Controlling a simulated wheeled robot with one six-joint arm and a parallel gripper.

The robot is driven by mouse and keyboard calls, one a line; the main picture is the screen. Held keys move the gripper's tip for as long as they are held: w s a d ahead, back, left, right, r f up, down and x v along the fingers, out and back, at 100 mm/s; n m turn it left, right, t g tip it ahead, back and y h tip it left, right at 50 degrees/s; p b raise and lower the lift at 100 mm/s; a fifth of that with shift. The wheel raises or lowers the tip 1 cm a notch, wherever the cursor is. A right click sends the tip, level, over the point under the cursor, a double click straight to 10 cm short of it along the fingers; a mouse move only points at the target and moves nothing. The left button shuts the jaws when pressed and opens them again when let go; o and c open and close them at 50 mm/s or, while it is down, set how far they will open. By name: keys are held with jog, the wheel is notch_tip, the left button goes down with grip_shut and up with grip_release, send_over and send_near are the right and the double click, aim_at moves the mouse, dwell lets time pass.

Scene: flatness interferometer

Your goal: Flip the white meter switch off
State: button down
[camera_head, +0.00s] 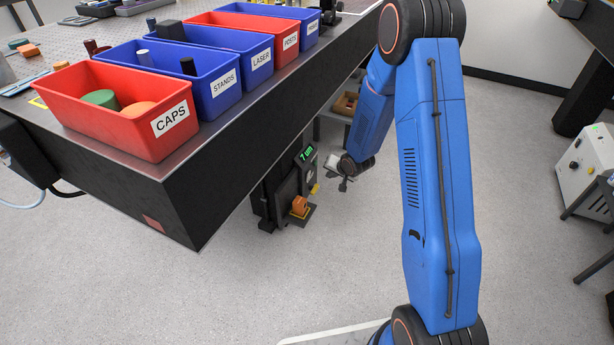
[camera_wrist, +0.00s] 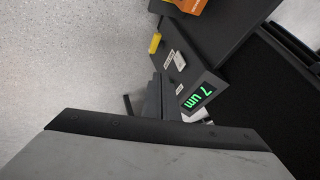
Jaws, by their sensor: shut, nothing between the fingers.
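The dark meter shows a lit green "7 um" display (camera_wrist: 198,97) in the wrist view, and the display also shows in the head view (camera_head: 307,154), below the table's edge. A small white switch (camera_wrist: 180,61) sits on the meter panel beside a pale label. A yellow switch or knob (camera_wrist: 155,43) stands at the panel's far end. My gripper (camera_wrist: 162,82) is shut and empty, its dark fingers close to the panel's side; I cannot tell whether they touch it. In the head view my gripper (camera_head: 343,184) is just right of the meter. Which way the white switch is tipped is unclear.
An orange object (camera_wrist: 190,5) lies beyond the meter and shows below it in the head view (camera_head: 299,205). The table (camera_head: 180,195) above carries red and blue labelled bins (camera_head: 120,110). Open floor (camera_head: 340,260) lies below. A pale box (camera_head: 585,165) stands at the right.

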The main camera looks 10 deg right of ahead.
aim_at(308, 176)
jog(key=shift+a+f, duration=0.15)
jog(key=shift+a, duration=0.05)
jog(key=shift+w+f, duration=0.1)
jog(key=shift+w, duration=0.05)
jog(key=w+a+f, duration=0.4)
jog(key=w+f, duration=0.3)
jog(key=w, duration=0.1)
jog(key=shift+a, duration=0.4)
jog(key=shift+w, duration=0.1)
dwell(0.3)
